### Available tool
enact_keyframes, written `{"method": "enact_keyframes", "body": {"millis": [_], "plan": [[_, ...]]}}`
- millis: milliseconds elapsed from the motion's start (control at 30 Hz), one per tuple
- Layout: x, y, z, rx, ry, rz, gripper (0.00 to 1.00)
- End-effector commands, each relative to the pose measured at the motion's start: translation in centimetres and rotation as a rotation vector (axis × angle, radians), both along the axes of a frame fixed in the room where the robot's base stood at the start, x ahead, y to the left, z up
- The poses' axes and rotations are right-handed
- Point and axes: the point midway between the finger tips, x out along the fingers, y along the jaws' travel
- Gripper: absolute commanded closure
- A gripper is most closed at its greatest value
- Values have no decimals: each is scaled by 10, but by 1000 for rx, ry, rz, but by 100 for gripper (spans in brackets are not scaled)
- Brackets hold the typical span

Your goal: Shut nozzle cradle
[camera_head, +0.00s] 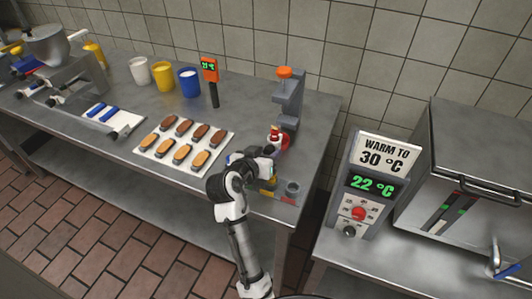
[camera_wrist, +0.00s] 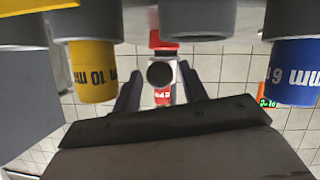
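The cradle is not plain to pick out. A grey upright stand (camera_head: 291,98) with an orange knob stands at the bench's right end, with a red and white part (camera_head: 275,137) low on its front. My gripper (camera_head: 266,163) is just in front of that part; its fingers are hard to see there. In the wrist view, which looks upside down, the two dark fingers (camera_wrist: 160,80) are spread apart. A dark round end (camera_wrist: 160,74) shows between them, with red and white behind it. I cannot tell whether they touch it.
Close around the gripper in the wrist view are a yellow "10 mm" nozzle (camera_wrist: 92,72) and a blue "6 mm" nozzle (camera_wrist: 291,72) in grey holders. A tray of buns (camera_head: 148,151), several cups and a thermometer (camera_head: 210,72) stand left. A control box (camera_head: 365,188) stands right.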

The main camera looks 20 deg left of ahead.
Motion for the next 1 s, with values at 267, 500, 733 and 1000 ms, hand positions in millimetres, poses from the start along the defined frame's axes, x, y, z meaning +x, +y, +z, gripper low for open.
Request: {"method": "enact_keyframes", "body": {"millis": [267,500,733,1000], "plan": [[0,0,0,0,0,0,94],[2,0,0,-1,0,0,100],[29,-1,0,-1,-1,0,100],[30,-1,0,-1,-1,0,100]]}}
